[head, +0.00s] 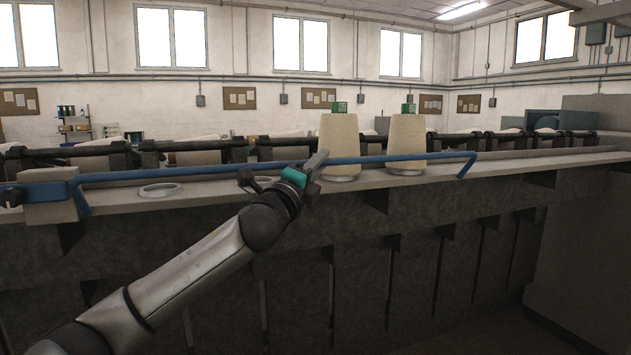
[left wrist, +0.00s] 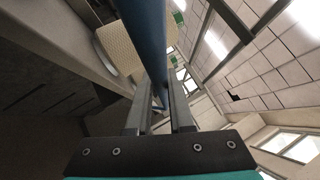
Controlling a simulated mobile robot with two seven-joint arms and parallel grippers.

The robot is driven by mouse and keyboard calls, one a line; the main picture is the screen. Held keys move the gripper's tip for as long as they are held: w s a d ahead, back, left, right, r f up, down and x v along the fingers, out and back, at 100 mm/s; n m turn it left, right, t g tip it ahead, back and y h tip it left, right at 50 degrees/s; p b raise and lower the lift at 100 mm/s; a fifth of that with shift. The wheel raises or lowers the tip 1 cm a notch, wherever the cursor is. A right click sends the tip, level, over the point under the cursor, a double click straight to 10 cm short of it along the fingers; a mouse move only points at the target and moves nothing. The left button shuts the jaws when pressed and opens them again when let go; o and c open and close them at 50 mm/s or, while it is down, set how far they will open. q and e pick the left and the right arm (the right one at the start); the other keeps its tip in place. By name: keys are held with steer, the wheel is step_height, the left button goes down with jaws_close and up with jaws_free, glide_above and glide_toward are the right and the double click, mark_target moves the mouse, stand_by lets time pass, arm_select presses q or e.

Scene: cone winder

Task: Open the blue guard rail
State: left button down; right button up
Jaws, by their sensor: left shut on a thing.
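The blue guard rail (head: 405,157) is a long bar running across the front of the winder in the head view. Its right end bends down near the ledge, and its left end meets a grey block. My left gripper (head: 316,164) is at the middle of the rail. In the left wrist view the rail (left wrist: 148,38) runs between the two fingers (left wrist: 160,112), which are shut on it. Part of the rail is hidden by the gripper in the head view. My right gripper is not in view.
Two cream yarn cones (head: 339,146) (head: 407,143) stand on the ledge just behind the rail, close to my left gripper. An empty round holder (head: 160,190) sits on the ledge at left. A dark bar (head: 70,151) runs behind. The front panel (head: 400,260) is below.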

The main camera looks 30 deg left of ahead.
arm_select(q)
step_height(320, 180, down, 6)
steer(key=s+d+m+t+h+b, duration=0.2)
steer(key=m+b, duration=0.4)
steer(key=b, duration=0.4)
steer(key=shift+s+d+t+h+b, duration=0.15)
steer(key=shift+d+t+h+b, duration=0.25)
steer(key=shift+h, duration=0.5)
steer(key=shift+f, duration=0.25)
steer(key=shift+a, duration=0.1)
steer(key=c, duration=0.8)
jaws_free()
